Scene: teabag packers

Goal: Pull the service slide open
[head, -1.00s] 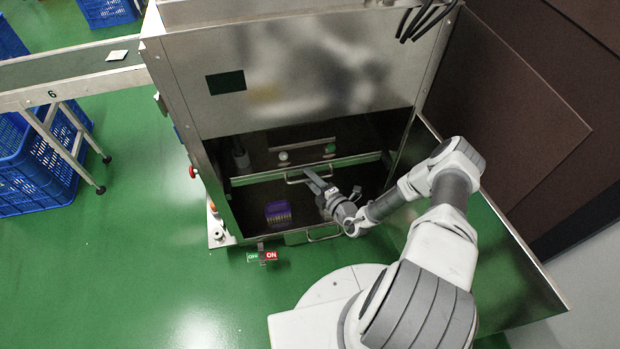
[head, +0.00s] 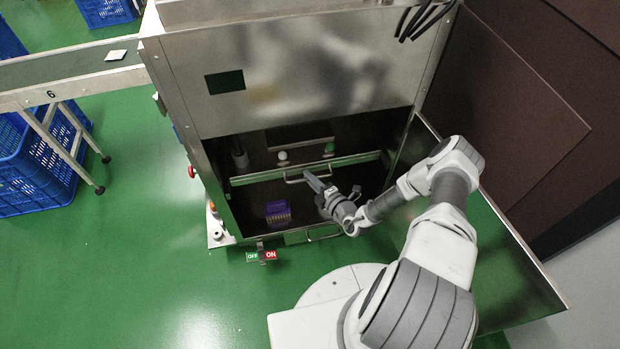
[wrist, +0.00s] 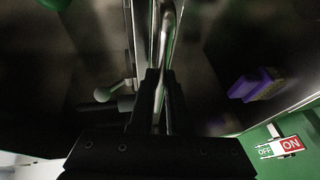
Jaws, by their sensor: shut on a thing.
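The service slide (head: 255,179) is a panel with a pale metal front edge inside the open lower bay of the steel machine. It carries a bar handle (head: 293,181), which also shows in the wrist view as a shiny metal bar (wrist: 168,22). My gripper (head: 311,177) reaches into the bay from the right and is shut on this handle. In the wrist view, the dark fingers (wrist: 160,80) close around the bar. The fingers hide part of the handle.
A second handle (head: 322,233) is at the bay's front edge. A green and red OFF/ON tag (head: 262,256) hangs below. An open door panel (head: 505,270) stands right.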

